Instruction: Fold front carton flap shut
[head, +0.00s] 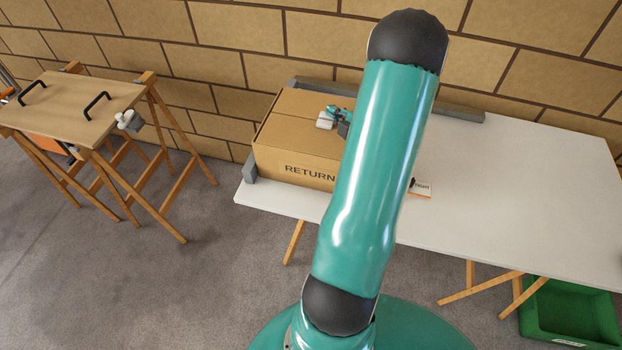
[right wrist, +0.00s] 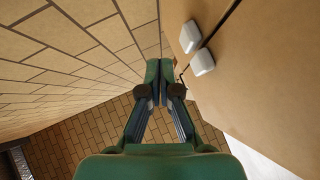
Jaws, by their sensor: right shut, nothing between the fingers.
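The brown carton (head: 290,139), marked RETURN on its front, stands at the left end of the white table. The part of its top that I see looks flat; my arm hides its right side, so I cannot tell how every flap lies. My right gripper (head: 342,117) is over the carton top, partly behind my arm. In the right wrist view, its fingers (right wrist: 158,72) are together and empty, beside the cardboard (right wrist: 262,75). I cannot tell whether they touch it. Two white pieces (right wrist: 190,36) (right wrist: 202,62) sit on the cardboard near a dark seam. My left gripper is not in view.
A grey block (head: 249,167) stands at the carton's left front corner, and a grey rail (head: 460,113) runs along the back. A small labelled box (head: 422,190) lies right of my arm. The right part of the table (head: 520,190) is clear. A green crate (head: 570,315) is below.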

